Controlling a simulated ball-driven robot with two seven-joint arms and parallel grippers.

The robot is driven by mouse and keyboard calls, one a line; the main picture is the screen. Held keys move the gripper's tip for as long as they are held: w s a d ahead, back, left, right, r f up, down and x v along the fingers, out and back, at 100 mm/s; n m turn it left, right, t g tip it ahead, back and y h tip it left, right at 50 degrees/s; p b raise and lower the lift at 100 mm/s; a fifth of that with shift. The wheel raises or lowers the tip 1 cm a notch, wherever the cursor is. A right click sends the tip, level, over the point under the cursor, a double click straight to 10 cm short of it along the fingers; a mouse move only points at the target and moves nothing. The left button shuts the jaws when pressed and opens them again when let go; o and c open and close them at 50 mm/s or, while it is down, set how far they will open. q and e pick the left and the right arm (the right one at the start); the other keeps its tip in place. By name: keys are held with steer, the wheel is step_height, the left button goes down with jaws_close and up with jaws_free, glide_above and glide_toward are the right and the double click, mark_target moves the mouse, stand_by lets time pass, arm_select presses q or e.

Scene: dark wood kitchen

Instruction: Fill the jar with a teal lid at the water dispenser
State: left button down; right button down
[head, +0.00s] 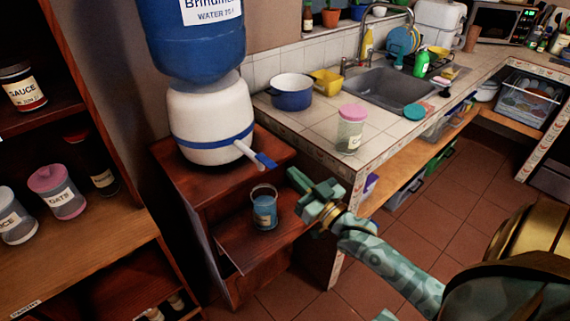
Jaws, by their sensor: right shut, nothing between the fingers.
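A clear jar (265,207) with a pale label stands upright on the lower wooden shelf, below the dispenser's tap. Its lower part looks blue, like water; its top looks open, with no lid on it. The water dispenser (212,120) is a white crock with a blue band and a blue bottle on top. Its white tap with a blue handle (264,160) points right; I see no clear stream. A flat round teal-green thing (415,111) lies on the counter; I cannot tell if it is the lid. My right gripper (304,190) is shut and empty, right of the jar, apart from it. My left gripper is out of view.
A pink-lidded jar (350,130) stands near the tiled counter's front corner, with a blue pot (291,92) behind it. The sink (385,90) is farther back. A left shelf holds an oats jar (58,192) and other jars. The tiled floor (440,230) is open at right.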

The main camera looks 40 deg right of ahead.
steer(key=v, duration=0.3)
steer(key=shift+s+r, duration=0.25)
steer(key=shift+s, duration=0.25)
steer(key=s+d+f+g+h, duration=0.1)
steer(key=s+f+g, duration=0.2)
steer(key=f, duration=0.7)
steer(key=s+d+f+n+g+h, duration=0.1)
steer(key=s+f+g, duration=0.25)
steer(key=f, duration=0.65)
steer(key=s+d+f+g+h, duration=0.1)
steer(key=s+f+g, duration=0.25)
steer(key=f, duration=0.65)
steer(key=s+a+f+g, duration=0.4)
steer(key=s+f+g, duration=0.2)
steer(key=s+f, duration=1)
steer(key=s+a+f+n+g, duration=0.1)
steer(key=s+a+g, duration=0.1)
steer(key=s+a, duration=0.2)
steer(key=s+a+f+g+y, duration=0.1)
steer(key=s+a, duration=0.3)
steer(key=s, duration=0.7)
steer(key=shift+s+a+f+n+g, duration=0.3)
steer(key=shift+a+f+n+g, duration=0.1)
steer(key=shift+f, duration=0.3)
